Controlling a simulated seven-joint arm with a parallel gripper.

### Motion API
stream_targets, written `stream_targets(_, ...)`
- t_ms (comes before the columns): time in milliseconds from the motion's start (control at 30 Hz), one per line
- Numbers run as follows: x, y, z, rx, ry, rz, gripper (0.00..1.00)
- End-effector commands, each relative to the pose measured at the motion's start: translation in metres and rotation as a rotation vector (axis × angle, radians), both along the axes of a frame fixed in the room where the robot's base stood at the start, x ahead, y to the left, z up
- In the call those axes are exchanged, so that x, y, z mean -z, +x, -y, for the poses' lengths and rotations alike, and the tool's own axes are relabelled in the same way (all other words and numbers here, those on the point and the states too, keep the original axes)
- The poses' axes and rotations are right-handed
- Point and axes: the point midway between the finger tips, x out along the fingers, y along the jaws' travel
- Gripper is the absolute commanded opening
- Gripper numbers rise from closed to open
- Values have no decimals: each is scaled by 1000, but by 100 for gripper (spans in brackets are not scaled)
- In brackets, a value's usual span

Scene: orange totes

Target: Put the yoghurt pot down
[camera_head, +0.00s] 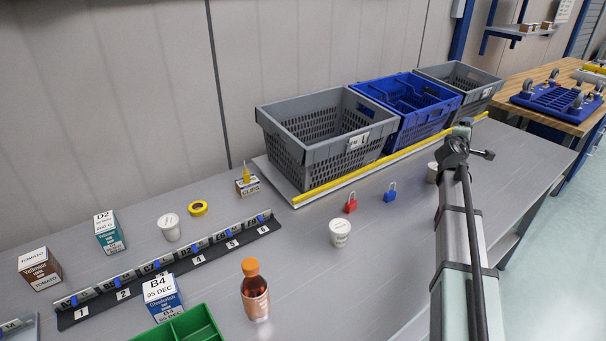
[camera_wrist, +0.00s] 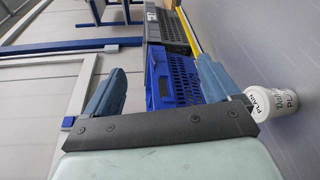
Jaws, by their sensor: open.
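In the head view one white yoghurt pot (camera_head: 340,233) stands upright on the grey table at centre. A second white pot (camera_head: 170,228) stands behind the numbered rail. A third white pot (camera_head: 432,172) is partly hidden by my arm. In the wrist view a white pot marked PLAIN (camera_wrist: 268,101) is beside my gripper's right finger, outside the jaws; I cannot tell whether they touch. My gripper (camera_wrist: 160,88) is open, with nothing between its fingers. I cannot make out its fingers in the head view.
A grey crate (camera_head: 309,154), a blue crate (camera_head: 421,124) and another grey crate (camera_head: 483,88) line the back behind a yellow edge strip. Red (camera_head: 350,205) and blue (camera_head: 390,194) padlocks, a bottle (camera_head: 255,294) and a green bin (camera_head: 190,326) stand in front. Bare table surrounds the middle pot.

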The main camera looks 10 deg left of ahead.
Motion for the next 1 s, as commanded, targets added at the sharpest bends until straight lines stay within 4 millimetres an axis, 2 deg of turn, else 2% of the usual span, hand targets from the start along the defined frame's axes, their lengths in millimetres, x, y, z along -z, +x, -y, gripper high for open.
stream_targets(33, -8, 5, -22, -14, -30, -2, 89)
stream_targets(200, -21, 6, -81, -22, -66, -10, 89)
stream_targets(467, -13, -15, -164, 17, 32, -37, 89)
stream_targets(667, 5, -44, -224, 70, 160, -75, 89)
stream_targets(1000, 38, -109, -318, 176, 352, -165, 89)
